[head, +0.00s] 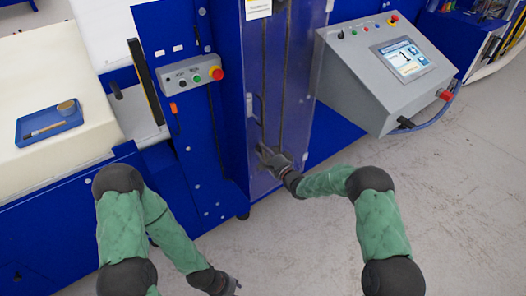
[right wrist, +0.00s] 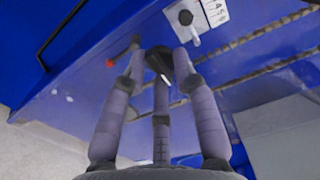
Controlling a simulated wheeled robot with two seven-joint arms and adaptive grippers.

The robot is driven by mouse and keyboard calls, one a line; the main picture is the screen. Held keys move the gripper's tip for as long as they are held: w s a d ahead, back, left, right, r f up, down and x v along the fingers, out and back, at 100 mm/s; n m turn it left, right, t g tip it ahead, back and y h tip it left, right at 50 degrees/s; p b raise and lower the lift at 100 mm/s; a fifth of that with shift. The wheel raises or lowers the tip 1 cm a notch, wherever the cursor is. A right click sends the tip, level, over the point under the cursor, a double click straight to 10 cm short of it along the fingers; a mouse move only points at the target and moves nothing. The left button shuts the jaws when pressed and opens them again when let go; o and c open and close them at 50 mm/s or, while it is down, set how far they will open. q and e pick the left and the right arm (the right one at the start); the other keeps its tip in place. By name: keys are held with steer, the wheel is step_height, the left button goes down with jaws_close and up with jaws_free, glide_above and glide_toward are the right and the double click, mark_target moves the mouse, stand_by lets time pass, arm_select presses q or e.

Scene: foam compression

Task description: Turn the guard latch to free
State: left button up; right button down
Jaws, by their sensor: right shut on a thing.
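My right gripper (head: 268,153) is at the lower part of the clear guard (head: 280,70) on the blue machine. In the right wrist view its fingers (right wrist: 160,60) close around a small dark part, which looks like the guard latch (right wrist: 160,62). The fingers hide most of the latch, so its turn position cannot be read. In the head view the latch is hidden behind the hand. My left gripper (head: 228,285) hangs low at the bottom edge, away from the machine, and its fingers are too small to read.
A grey button box (head: 190,75) with a red stop button is left of the guard. A grey console (head: 385,75) with a screen stands to the right. A blue tray (head: 48,124) lies on the pale surface at left. The floor (head: 470,190) at right is clear.

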steer(key=shift+d+f, duration=0.1)
steer(key=shift+f, duration=0.15)
steer(key=c, duration=1.2)
jaws_free()
steer(key=shift+r, duration=0.1)
steer(key=v, duration=1.2)
